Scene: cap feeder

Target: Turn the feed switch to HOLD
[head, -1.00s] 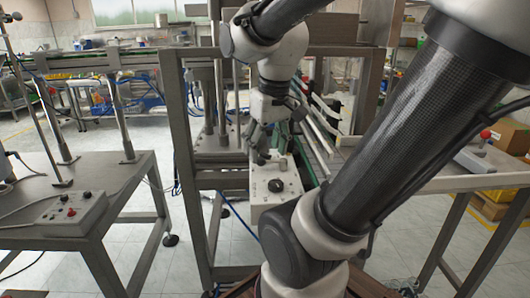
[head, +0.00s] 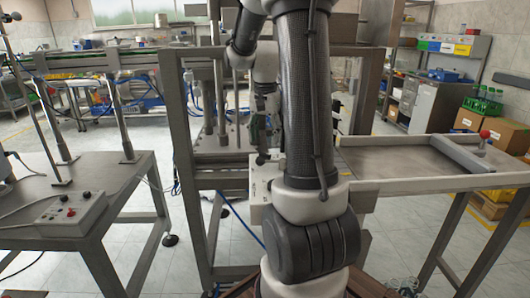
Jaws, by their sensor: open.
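A pale control box (head: 259,190) stands at the middle of the metal frame. My own arm covers most of it, and the black rotary knob on its top is hidden now. My gripper (head: 262,156) hangs behind and just left of my dark arm link, over the far end of the box. It is open and only partly in view. I cannot tell its exact distance from the knob, and the switch's labels cannot be read.
Metal uprights (head: 180,150) enclose the work area. A steel tray table (head: 400,160) with a red-knobbed lever (head: 484,135) stands at right.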

